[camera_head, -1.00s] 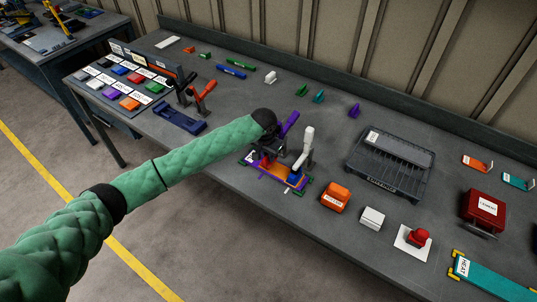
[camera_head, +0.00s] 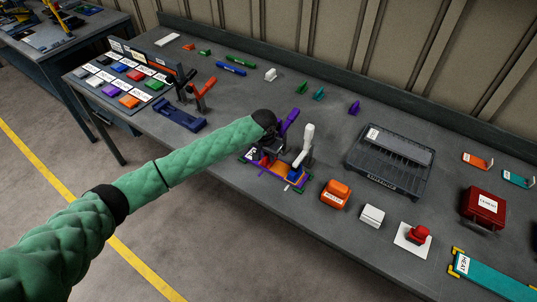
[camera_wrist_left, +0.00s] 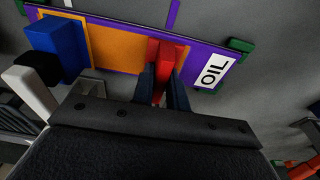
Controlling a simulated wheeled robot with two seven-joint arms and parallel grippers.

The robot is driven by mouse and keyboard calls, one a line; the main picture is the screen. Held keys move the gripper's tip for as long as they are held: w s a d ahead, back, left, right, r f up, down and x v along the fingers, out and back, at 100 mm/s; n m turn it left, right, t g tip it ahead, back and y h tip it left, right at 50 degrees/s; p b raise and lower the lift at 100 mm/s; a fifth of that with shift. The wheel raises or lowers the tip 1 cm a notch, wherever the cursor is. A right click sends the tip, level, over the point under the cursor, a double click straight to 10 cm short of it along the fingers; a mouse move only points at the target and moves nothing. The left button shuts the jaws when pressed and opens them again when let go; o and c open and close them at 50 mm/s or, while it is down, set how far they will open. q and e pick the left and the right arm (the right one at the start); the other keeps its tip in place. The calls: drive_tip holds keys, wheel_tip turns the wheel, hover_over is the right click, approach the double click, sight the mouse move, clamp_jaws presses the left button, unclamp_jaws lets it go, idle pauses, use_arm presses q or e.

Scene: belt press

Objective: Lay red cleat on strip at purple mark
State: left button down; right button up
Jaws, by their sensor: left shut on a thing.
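My left gripper (camera_wrist_left: 163,88) is shut on the red cleat (camera_wrist_left: 166,56), which stands out beyond the fingertips. In the head view the gripper (camera_head: 268,157) is over the left part of a purple-edged strip fixture, and the cleat is mostly hidden. In the left wrist view the cleat is at the border between the orange area (camera_wrist_left: 117,45) and the purple end (camera_wrist_left: 205,55) of the strip, by a white OIL label (camera_wrist_left: 214,70). I cannot tell whether it touches the strip. A purple mark cannot be told apart from the purple surface. My right gripper is out of view.
A blue block (camera_wrist_left: 57,42) stands on the strip's other part. A white-handled upright lever (camera_head: 303,148) stands close to the gripper. An orange box (camera_head: 335,194), white block (camera_head: 372,216) and black tray (camera_head: 360,180) lie to the right. Green corner pieces (camera_wrist_left: 240,45) edge the fixture.

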sight(267, 156)
use_arm(q)
drive_tip(key=shift+f, duration=0.25)
drive_tip(key=c, duration=1.3)
unclamp_jaws()
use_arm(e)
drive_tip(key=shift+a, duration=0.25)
use_arm(q)
drive_tip(key=shift+r, duration=0.15)
drive_tip(key=shift+s+a+r+b, duration=0.15)
drive_tip(key=shift+r+b, duration=0.75)
drive_tip(key=shift+r, duration=0.05)
drive_tip(key=r, duration=0.1)
drive_tip(key=r+b, duration=0.1)
drive_tip(key=r, duration=0.2)
drive_tip(key=shift+s+a+r+b, duration=0.15)
drive_tip(key=shift+s+b, duration=0.1)
drive_tip(key=shift+b, duration=0.1)
drive_tip(key=shift+s+a+r, duration=0.1)
drive_tip(key=shift+r, duration=0.5)
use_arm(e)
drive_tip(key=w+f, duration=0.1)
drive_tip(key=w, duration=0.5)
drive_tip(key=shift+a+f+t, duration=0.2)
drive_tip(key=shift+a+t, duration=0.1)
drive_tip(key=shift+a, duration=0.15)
